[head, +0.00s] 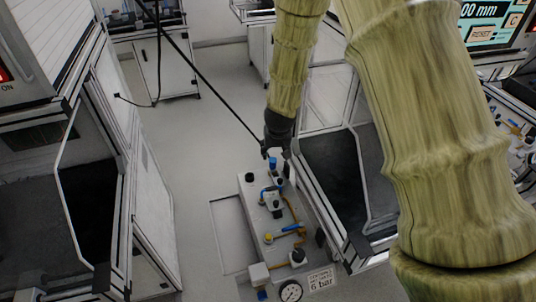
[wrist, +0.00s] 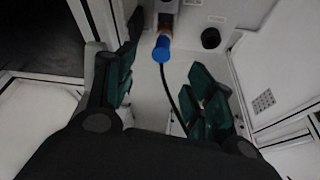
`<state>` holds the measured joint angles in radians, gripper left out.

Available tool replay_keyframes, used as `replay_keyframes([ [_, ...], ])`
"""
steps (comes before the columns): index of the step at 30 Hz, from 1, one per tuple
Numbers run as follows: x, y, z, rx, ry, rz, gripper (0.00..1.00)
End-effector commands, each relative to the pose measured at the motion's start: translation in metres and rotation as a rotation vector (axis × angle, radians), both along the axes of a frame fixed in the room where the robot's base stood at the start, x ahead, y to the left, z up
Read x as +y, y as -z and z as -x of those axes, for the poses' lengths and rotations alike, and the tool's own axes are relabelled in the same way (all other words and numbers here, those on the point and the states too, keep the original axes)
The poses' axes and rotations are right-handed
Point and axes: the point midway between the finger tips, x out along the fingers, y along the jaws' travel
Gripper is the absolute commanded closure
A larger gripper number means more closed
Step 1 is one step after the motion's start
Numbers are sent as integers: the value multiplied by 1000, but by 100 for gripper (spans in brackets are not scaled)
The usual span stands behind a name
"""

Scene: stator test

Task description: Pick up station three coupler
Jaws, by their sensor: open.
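A blue-ended coupler (wrist: 162,48) shows in the wrist view between my fingertips, near the top of the picture. A thin black hose (wrist: 170,85) curves down from beside it. In the head view a small blue fitting (head: 273,162) sits at the far end of the grey pneumatic panel (head: 248,205), just below my gripper (head: 277,148). My gripper also shows in the wrist view (wrist: 165,50), its green-padded fingers spread apart. Nothing is visibly clamped between them. I cannot read a station number on the coupler.
The panel carries blue and yellow valves, brown hoses, a pressure gauge (head: 291,291) and a "6 bar" label (head: 320,280). White-framed machines stand on both sides. A black cable (head: 205,80) hangs diagonally toward my gripper. Grey floor (head: 185,135) lies open left of the panel.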

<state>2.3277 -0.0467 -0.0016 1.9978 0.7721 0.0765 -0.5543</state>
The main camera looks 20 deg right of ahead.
Motion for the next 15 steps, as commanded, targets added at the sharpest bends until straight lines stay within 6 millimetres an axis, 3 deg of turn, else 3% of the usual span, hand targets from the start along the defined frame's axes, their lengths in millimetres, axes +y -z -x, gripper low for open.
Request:
replay_keyframes([
  [15, -3, 44, -18, 3, 1, -2, 46],
])
